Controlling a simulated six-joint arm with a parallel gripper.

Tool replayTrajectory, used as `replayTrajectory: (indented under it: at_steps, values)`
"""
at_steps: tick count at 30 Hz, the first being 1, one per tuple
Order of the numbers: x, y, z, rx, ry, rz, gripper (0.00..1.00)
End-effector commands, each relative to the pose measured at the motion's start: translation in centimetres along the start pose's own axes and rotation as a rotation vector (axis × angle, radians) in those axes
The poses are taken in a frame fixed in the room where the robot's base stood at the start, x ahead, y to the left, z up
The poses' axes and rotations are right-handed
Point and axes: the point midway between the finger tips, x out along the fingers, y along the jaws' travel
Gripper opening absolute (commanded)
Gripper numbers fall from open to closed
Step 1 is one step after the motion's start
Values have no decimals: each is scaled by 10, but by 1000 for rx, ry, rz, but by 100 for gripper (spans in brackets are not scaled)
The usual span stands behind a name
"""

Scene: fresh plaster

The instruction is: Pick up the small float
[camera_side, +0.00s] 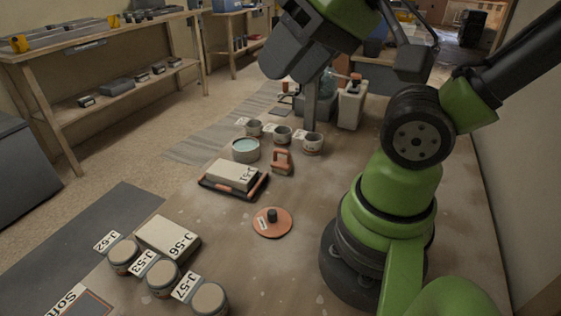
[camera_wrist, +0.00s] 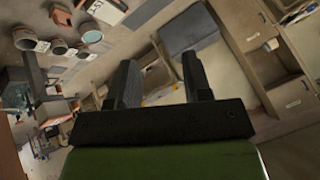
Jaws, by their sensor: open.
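A small tool with an orange handle (camera_side: 282,161) stands on the bench, right of the tray and in front of the grey cups. An orange round disc with a dark knob (camera_side: 272,223) lies nearer the camera. I cannot tell for certain which is the small float; the handled tool is the smaller. My gripper (camera_side: 290,68) is high above the bench, well apart from both. In the wrist view my gripper (camera_wrist: 160,78) shows two dark fingers spread apart with nothing between them.
A dark tray (camera_side: 210,187) holds a pale block labelled J-51 (camera_side: 236,172). A teal-topped tub (camera_side: 246,148) and several grey cups (camera_side: 282,135) stand behind. A white jug (camera_side: 352,105) is at the back. Labelled jars (camera_side: 163,278) and a J-56 block (camera_side: 166,237) are in front.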

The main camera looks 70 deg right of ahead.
Motion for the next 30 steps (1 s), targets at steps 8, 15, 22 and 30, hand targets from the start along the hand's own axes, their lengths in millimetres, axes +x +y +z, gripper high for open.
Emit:
replayTrajectory:
  at_steps: [8,15,22,30]
  values:
    - [0,0,0,0,0,0,68]
    - [0,0,0,0,0,0,71]
    - [15,14,-18,-26,-29,97,71]
    - [74,79,-64,-171,-186,367,71]
